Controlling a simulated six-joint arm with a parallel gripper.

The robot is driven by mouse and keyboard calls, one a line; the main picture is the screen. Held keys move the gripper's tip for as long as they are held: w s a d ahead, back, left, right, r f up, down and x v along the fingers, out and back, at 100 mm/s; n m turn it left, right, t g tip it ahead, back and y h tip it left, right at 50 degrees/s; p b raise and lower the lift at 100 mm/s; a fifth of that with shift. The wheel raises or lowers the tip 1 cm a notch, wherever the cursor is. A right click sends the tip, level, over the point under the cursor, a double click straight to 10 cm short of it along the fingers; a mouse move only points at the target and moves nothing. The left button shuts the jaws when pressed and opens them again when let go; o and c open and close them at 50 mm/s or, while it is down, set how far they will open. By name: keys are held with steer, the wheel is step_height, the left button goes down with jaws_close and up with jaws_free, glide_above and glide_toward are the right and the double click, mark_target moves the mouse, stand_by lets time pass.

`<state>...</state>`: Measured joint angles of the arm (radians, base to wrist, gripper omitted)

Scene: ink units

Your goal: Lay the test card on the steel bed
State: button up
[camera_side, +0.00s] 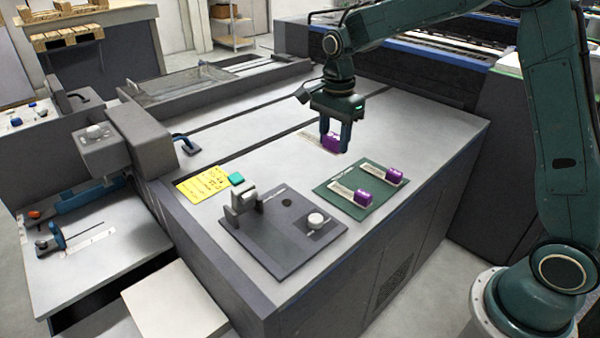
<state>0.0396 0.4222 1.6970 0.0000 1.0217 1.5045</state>
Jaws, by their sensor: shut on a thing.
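My gripper (333,137) points down over the middle of the light grey table top. It is shut on a purple block (332,143), partly hidden by the fingers. A pale strip (312,136) extends to the left of this block, and the two look like one card with a purple grip. I cannot tell whether it touches the surface or hangs just above it. Two similar pale strips with purple blocks (364,200) (394,174) lie on a green mat (344,207) nearer the camera. A dark grey plate (263,240) lies left of the mat; I cannot tell which surface is the steel bed.
The dark plate carries an upright clamp-like block (244,204) and a round white knob (316,219). A yellow note (203,184) and a teal block (236,179) lie behind it. A grey machine head (100,145) stands at the left.

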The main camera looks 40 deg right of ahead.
glide_above(288, 255)
steer(key=shift+d+f, duration=0.1)
steer(key=shift+f, duration=9.65)
steer(key=shift+f, duration=0.15)
steer(key=o, duration=1)
steer(key=shift+c, duration=0.2)
step_height(288, 255, up, 12)
steer(key=shift+r, duration=0.2)
